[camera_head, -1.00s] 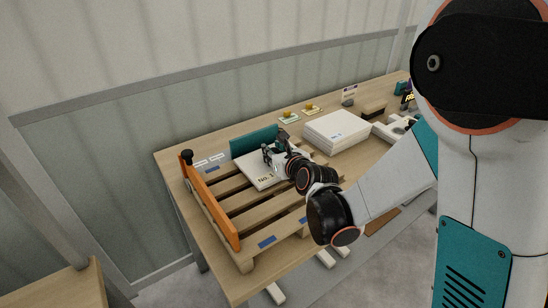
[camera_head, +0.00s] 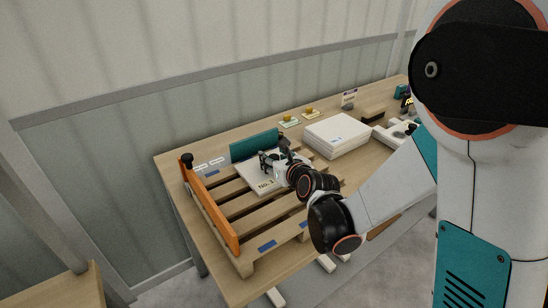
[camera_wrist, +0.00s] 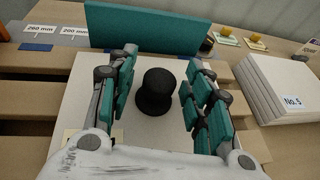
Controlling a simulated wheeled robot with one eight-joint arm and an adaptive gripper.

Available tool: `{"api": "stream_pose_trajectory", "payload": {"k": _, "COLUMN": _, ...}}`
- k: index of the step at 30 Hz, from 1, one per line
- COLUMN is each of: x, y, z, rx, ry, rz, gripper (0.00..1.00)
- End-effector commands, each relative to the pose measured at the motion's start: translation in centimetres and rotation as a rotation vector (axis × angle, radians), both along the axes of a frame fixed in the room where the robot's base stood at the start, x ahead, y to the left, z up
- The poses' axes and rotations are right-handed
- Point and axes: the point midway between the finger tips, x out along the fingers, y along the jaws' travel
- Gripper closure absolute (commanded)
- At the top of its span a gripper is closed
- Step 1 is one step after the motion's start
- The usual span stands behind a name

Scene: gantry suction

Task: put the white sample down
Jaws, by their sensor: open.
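The white sample is a flat white plate (camera_head: 250,168) marked No. 1. It lies on the wooden pallet (camera_head: 262,228), in front of the upright teal board (camera_head: 252,146). In the wrist view the plate (camera_wrist: 148,130) fills the middle, and a black knob (camera_wrist: 155,90) stands up from it. My gripper (camera_head: 274,160) is over the plate. In the wrist view its fingers (camera_wrist: 163,72) are spread on both sides of the knob, with a visible gap on each side. The plate's underside is hidden.
An orange bar (camera_head: 212,208) with a black knob edges the pallet's left side. A stack of white plates (camera_head: 338,133) stands to the right, marked No. 5 in the wrist view (camera_wrist: 291,102). Small yellow items (camera_head: 309,112) lie behind it. Gaps run between the slats.

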Motion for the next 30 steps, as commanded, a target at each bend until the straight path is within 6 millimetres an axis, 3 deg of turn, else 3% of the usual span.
{"api": "stream_pose_trajectory", "payload": {"k": 15, "x": -8.4, "y": -3.6, "z": 3.5, "rx": 0.001, "ry": 0.0, "rz": -0.001, "gripper": 0.54}}
{"api": "stream_pose_trajectory", "payload": {"k": 26, "x": -9.9, "y": -4.3, "z": 4.0, "rx": -0.009, "ry": -0.002, "rz": 0.002, "gripper": 0.54}}
{"api": "stream_pose_trajectory", "payload": {"k": 30, "x": -10.3, "y": -4.8, "z": 4.6, "rx": -0.138, "ry": -0.027, "rz": 0.047, "gripper": 0.54}}
